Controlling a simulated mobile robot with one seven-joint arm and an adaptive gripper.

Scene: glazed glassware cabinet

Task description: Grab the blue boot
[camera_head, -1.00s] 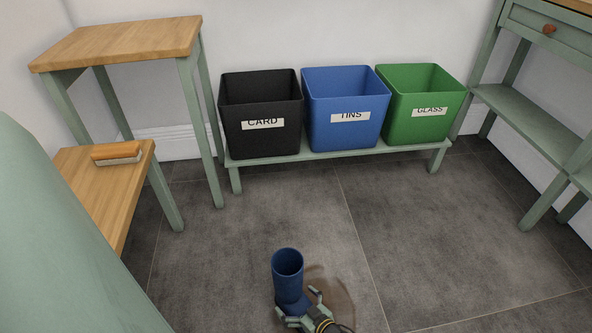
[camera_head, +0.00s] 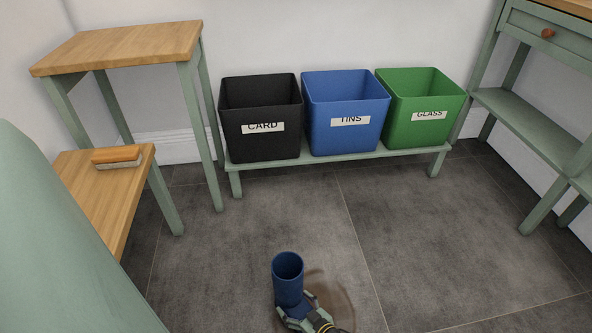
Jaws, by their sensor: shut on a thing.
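The blue boot (camera_head: 288,279) stands upright at the bottom middle of the head view, its round open top facing up. My gripper (camera_head: 296,312) is at the boot's lower part, with its fingers around it and shut on it. The boot's foot is mostly hidden by the fingers. I cannot tell whether the boot touches the floor.
Black (camera_head: 260,145), blue (camera_head: 346,138) and green (camera_head: 420,130) bins stand on a low rack at the back. A wooden-topped stand (camera_head: 120,48) and a lower bench (camera_head: 85,185) with a wooden-handled brush (camera_head: 117,157) are left. Shelving (camera_head: 530,115) is right. The middle floor is clear.

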